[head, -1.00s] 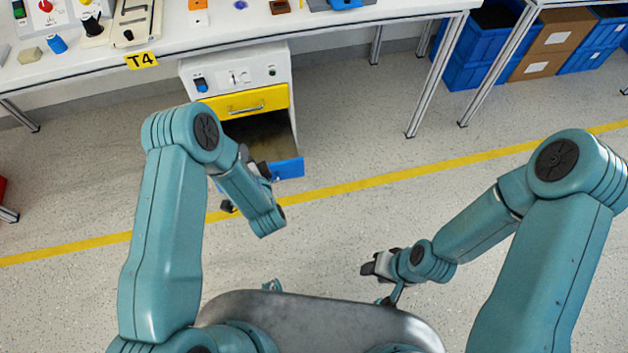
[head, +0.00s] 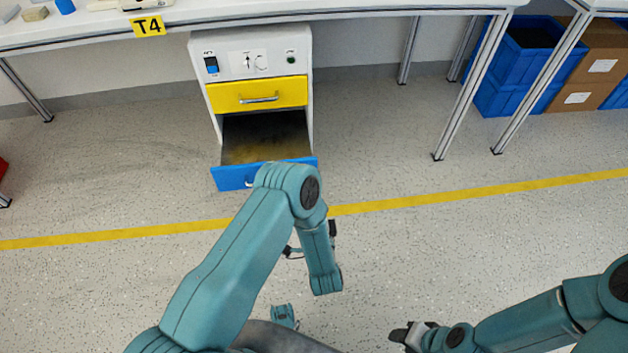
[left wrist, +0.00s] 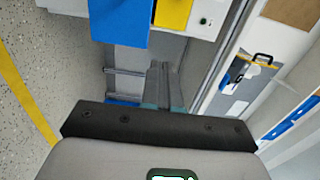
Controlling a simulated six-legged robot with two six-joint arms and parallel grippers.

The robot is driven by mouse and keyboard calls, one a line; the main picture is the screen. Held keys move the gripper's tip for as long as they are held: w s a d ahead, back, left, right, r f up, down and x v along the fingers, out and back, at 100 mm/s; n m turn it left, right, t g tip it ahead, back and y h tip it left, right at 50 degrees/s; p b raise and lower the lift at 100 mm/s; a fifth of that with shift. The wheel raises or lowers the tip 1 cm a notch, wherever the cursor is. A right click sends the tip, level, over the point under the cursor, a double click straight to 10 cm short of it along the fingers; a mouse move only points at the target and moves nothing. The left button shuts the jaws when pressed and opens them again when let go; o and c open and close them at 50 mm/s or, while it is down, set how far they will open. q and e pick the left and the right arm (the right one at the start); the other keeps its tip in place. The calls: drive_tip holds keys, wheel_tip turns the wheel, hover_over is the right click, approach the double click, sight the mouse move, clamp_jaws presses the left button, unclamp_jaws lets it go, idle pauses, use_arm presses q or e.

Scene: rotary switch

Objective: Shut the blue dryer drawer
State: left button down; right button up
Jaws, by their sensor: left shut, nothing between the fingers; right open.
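The blue drawer (head: 232,179) is the lower drawer of a white dryer cabinet (head: 275,43). It is pulled out, and its dark empty-looking inside shows. Its blue front also shows at the top of the left wrist view (left wrist: 120,22). My left arm stands in front of the drawer and covers part of its right end. My left gripper (left wrist: 165,88) is shut and empty in the left wrist view, below the blue front in the picture, with a gap between. In the head view it is mostly hidden by my forearm. My right gripper (head: 408,334) is open and empty, low over the floor.
The yellow drawer (head: 230,96) above is shut. The cabinet stands under a white table (head: 330,8) with metal legs. Blue crates (head: 530,45) and brown boxes (head: 600,62) are at the right. The floor in front, with a yellow line (head: 440,200), is clear.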

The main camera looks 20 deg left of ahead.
use_arm(q)
wheel_tip(320, 180, down, 3)
drive_tip(key=b, duration=0.6)
approach(307, 162)
drive_tip(key=x, duration=0.6)
drive_tip(key=shift+w+a, duration=0.25)
drive_tip(key=shift+w, duration=0.1)
use_arm(e)
wheel_tip(307, 162, down, 7)
drive_tip(key=w, duration=0.1)
drive_tip(key=shift+d, duration=0.35)
drive_tip(key=shift+w, duration=0.15)
